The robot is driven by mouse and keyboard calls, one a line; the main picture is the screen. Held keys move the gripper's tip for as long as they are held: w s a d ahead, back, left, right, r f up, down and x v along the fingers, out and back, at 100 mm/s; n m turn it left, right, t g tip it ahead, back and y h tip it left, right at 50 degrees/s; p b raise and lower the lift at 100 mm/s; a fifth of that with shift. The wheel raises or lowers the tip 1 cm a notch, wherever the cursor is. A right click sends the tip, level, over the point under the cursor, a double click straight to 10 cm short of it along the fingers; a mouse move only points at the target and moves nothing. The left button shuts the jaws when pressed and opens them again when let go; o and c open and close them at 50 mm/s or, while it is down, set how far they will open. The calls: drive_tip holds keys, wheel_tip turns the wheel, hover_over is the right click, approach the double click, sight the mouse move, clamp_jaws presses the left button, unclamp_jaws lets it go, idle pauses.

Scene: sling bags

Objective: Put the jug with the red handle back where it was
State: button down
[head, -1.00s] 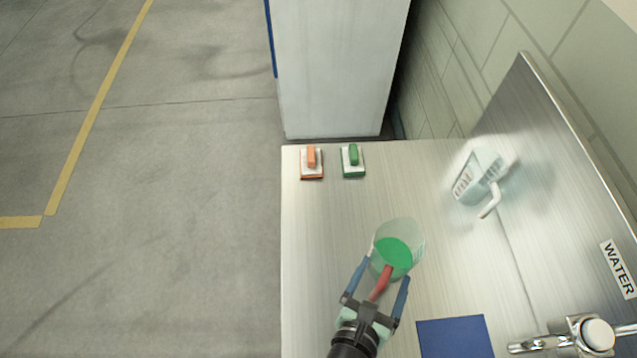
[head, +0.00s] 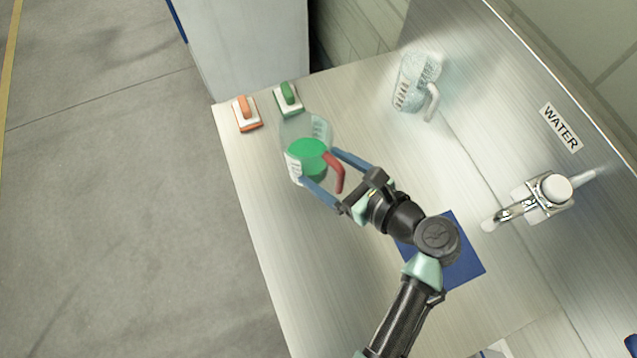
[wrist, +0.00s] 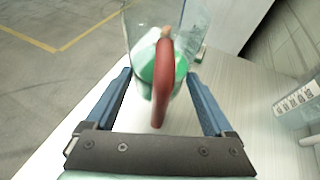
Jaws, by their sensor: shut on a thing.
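The jug with the red handle (head: 306,148) is clear, holds green liquid and has a white label with marks. In the head view it is over the left part of the steel counter, just in front of the green brush. My gripper (head: 319,166) is shut on this jug, one blue finger on each side, with the red handle (wrist: 163,85) between the fingers in the wrist view. The jug is roughly upright. I cannot tell whether its base touches the counter.
A second clear jug with a white handle (head: 415,82) stands by the back panel. An orange brush (head: 246,113) and a green brush (head: 288,98) lie at the far left. A blue mat (head: 470,262) is partly under my arm. A tap (head: 540,198) sits right, by a WATER sign (head: 561,126).

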wheel_tip(320, 180, down, 8)
drive_tip(key=shift+r, duration=0.25)
drive_tip(key=shift+f+b, duration=0.1)
drive_tip(key=shift+b, duration=0.25)
unclamp_jaws()
